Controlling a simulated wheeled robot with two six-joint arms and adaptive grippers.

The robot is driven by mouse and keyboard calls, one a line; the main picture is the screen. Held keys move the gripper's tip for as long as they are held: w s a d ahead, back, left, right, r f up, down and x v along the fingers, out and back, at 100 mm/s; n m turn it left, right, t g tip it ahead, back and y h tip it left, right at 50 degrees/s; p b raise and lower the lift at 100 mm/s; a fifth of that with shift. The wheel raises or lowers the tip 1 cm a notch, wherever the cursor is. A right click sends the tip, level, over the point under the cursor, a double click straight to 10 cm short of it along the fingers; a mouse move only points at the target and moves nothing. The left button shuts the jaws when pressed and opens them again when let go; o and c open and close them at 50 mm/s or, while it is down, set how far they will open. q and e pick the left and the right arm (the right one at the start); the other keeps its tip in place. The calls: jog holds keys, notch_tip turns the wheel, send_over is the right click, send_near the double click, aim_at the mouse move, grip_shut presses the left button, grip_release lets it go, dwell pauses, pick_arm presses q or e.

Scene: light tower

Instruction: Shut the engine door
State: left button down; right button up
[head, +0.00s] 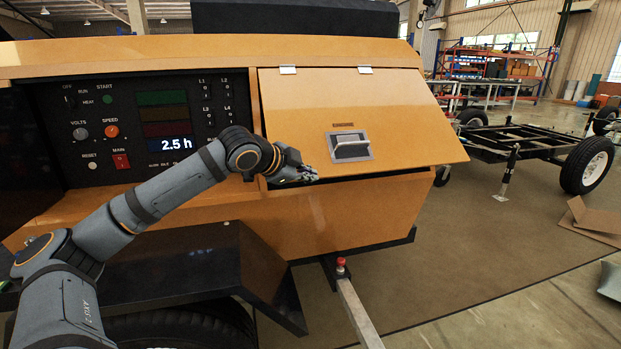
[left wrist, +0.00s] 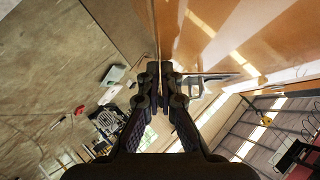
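The engine door (head: 350,115) is an orange panel hinged along its top. It stands partly open, its lower edge swung out from the orange housing (head: 345,215) with a dark gap beneath. A metal latch handle (head: 350,146) sits low on its outer face. My left gripper (head: 306,174) is at the door's lower left corner, near its lower edge. In the left wrist view its fingers (left wrist: 159,72) are almost together, with nothing clearly held between them. The door (left wrist: 190,30) fills the upper right there; I cannot tell whether the fingertips touch it.
A control panel (head: 135,125) reading 2.5 h is left of the door. A tow bar (head: 358,312) with a red knob juts out below. A wheeled trailer frame (head: 530,142) stands at right. Brown floor (head: 470,250) between is clear.

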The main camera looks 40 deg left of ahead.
pick_arm(q)
jog(key=shift+m+t+y, duration=0.3)
jog(key=shift+t, duration=0.1)
jog(key=f, duration=0.1)
jog(key=w+a+f+b, duration=0.1)
jog(key=a+f+b, duration=0.1)
jog(key=shift+w+a+f, duration=0.15)
jog(key=shift+w+f, duration=0.15)
jog(key=shift+w, duration=0.1)
jog(key=shift+w+a+f+m+t+y+p, duration=0.2)
jog(key=shift+w+a+f+m+t+p, duration=0.3)
jog(key=shift+w+a+f, duration=0.65)
jog(key=shift+w+a+f+m+t+y+p, duration=0.1)
jog(key=shift+w+a+f+t+y+p, duration=0.15)
jog(key=shift+w+a+f+p, duration=0.8)
jog(key=shift+w+a+f+m+t+y+p, duration=0.3)
jog(key=shift+w+a+f, duration=0.5)
jog(key=shift+a, duration=0.75)
pick_arm(e)
jog(key=shift+d+r+g, duration=0.15)
jog(key=shift+r+g, duration=0.15)
jog(key=shift+r, duration=0.15)
pick_arm(q)
jog(key=shift+s, duration=0.1)
